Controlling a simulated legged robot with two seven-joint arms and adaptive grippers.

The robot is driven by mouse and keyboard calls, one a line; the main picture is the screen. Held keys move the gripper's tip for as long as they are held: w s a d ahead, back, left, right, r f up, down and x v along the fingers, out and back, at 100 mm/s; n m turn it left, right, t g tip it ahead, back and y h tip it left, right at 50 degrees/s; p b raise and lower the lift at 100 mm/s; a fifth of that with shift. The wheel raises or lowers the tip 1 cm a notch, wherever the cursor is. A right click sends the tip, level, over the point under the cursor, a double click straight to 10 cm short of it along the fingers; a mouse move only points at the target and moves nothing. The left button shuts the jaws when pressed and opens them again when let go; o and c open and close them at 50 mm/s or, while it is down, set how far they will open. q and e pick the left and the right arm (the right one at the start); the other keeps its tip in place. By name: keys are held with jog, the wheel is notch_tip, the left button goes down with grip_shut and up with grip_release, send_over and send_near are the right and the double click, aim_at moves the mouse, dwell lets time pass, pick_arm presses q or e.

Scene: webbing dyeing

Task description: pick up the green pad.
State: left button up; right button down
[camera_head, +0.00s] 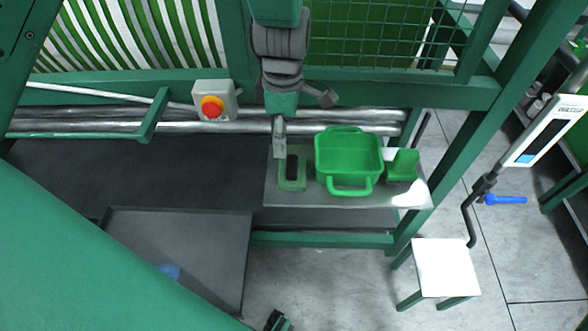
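A small flat green piece with a dark middle (292,183), which looks like the green pad, lies on the left part of a pale metal shelf (320,200). It is just left of a green basket (348,160) with handles. Another small green object (403,165), shaped like a scoop or folded pad, rests right of the basket. I cannot tell for certain which of the two is the pad.
A grey-and-green machine part hangs just above the shelf's left side. A red button box (213,100) is on the green frame. A dark tray (190,235) lies lower left, a white stool (445,267) stands lower right, and a display on a post (545,128) is at right.

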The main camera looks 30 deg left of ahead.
aim_at(293, 163)
pick_arm(q)
jog(key=shift+n, duration=0.6)
jog(key=f, duration=0.4)
jog(key=w+f, duration=0.1)
jog(key=f, duration=0.1)
jog(key=shift+d+f, duration=0.2)
jog(key=shift+f, duration=0.1)
jog(key=f, duration=0.3)
jog(key=d+f+p, duration=0.1)
jog(key=f, duration=0.1)
jog(key=shift+w+f, duration=0.1)
jog(key=shift+w, duration=0.1)
jog(key=shift+a+f, duration=0.15)
jog(key=shift+f, duration=0.15)
jog(key=c, duration=1.3)
